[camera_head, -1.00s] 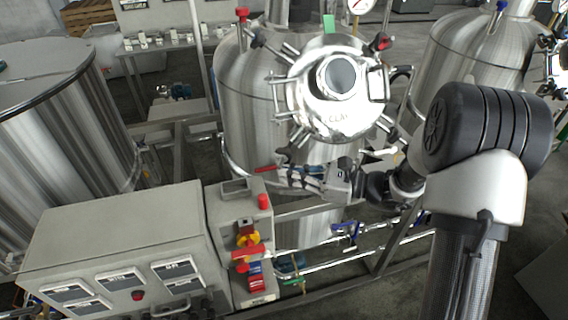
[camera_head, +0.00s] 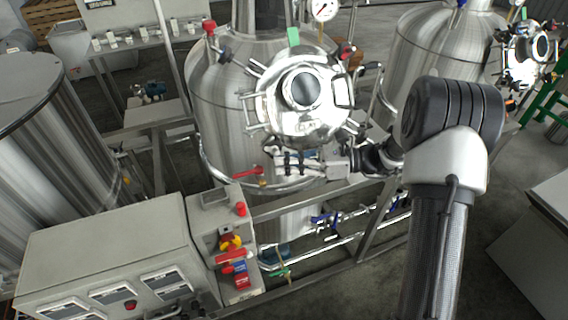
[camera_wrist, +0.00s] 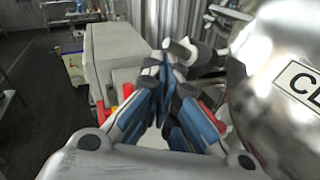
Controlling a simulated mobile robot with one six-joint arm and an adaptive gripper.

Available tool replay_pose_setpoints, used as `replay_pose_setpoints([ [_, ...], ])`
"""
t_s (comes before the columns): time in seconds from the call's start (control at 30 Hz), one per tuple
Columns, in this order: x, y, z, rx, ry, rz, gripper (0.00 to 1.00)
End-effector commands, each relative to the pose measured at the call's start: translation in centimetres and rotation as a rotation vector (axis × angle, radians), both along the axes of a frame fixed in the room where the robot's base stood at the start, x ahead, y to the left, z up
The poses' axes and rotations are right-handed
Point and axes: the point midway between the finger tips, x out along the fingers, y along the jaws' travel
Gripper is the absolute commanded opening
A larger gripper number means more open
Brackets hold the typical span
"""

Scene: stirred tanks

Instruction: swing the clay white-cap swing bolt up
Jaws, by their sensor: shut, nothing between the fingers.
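The clay tank's round steel lid (camera_head: 312,122) faces me in the head view, with swing bolts around its rim. Its label shows partly in the wrist view, on the lid (camera_wrist: 285,75) at the right. My gripper (camera_head: 276,158) is at the lower rim of the lid. In the wrist view my gripper (camera_wrist: 165,72) has its fingers together with nothing seen between them. A bolt with a pale cap (camera_wrist: 180,48) lies just beyond the fingertips, beside the lid; it looks like the white-cap swing bolt. I cannot tell whether the fingers touch it. In the head view my gripper crowds this spot.
A red-handled valve (camera_head: 248,171) is just left of and below my gripper. A control cabinet (camera_head: 110,240) stands at the lower left. Pipes and a steel frame (camera_head: 375,240) run below the tank. A second tank (camera_head: 430,55) stands behind at the right.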

Motion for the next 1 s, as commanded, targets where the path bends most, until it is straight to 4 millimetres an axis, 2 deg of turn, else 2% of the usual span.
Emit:
replay_pose_setpoints([
  [0.77,0.2,-0.1,0.5,0.003,-0.004,-0.003,0.0],
  [0.87,0.0,-0.1,-0.1,0.003,-0.003,-0.003,0.0],
  [1.0,-0.7,0.0,-2.3,0.001,0.003,0.0,0.0],
])
